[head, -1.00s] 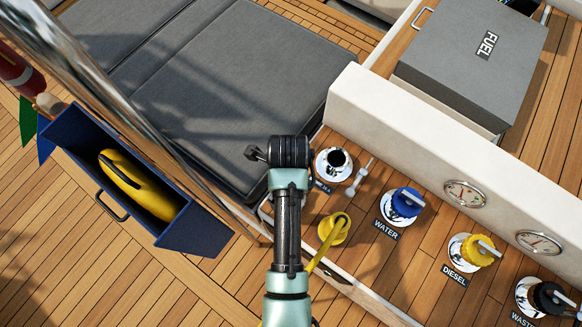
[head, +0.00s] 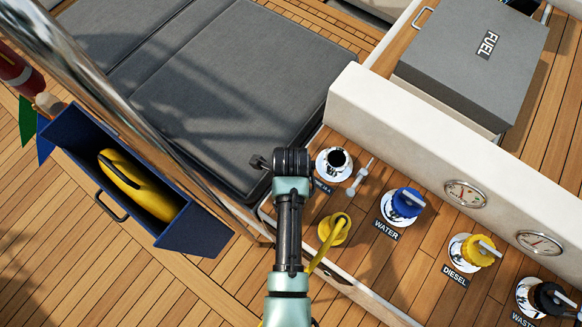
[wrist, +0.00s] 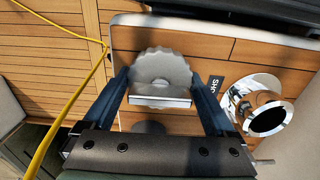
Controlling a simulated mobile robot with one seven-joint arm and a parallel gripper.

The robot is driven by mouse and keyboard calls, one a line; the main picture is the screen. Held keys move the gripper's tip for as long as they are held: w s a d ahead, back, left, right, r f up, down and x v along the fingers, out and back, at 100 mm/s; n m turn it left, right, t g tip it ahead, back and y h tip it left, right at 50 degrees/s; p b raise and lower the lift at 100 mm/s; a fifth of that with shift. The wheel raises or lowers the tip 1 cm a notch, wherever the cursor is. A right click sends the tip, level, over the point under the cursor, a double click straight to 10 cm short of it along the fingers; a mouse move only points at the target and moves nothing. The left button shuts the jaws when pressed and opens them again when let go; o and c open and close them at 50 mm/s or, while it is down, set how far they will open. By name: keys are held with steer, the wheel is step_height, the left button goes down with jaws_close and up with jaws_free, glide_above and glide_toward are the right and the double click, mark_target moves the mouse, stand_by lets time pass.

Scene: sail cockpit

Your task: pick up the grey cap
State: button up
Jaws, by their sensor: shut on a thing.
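The grey cap (wrist: 162,66) is a round, scalloped disc with a pale raised bar across it. In the wrist view it sits between the two dark blue fingers of my gripper (wrist: 160,88), which are shut on it. The cap appears above the wooden deck, with a dark round patch on the wood below it. In the head view my wrist covers the cap and the fingers. An open chrome deck fitting (head: 333,164) stands just right of my wrist; it also shows at the right of the wrist view (wrist: 268,118).
Blue WATER (head: 406,203) and yellow DIESEL (head: 476,250) caps stand to the right. A yellow plug with cable (head: 334,229) lies close beside my arm. A blue bin (head: 190,232) is at left, a grey cushion (head: 235,90) behind, and a FUEL box (head: 470,60) at back right.

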steer(key=shift+r, duration=0.15)
step_height(320, 180, up, 9)
steer(key=shift+r+p, duration=0.2)
steer(key=shift+p, duration=0.3)
step_height(320, 180, up, 4)
steer(key=p, duration=0.4)
steer(key=shift+f, duration=0.3)
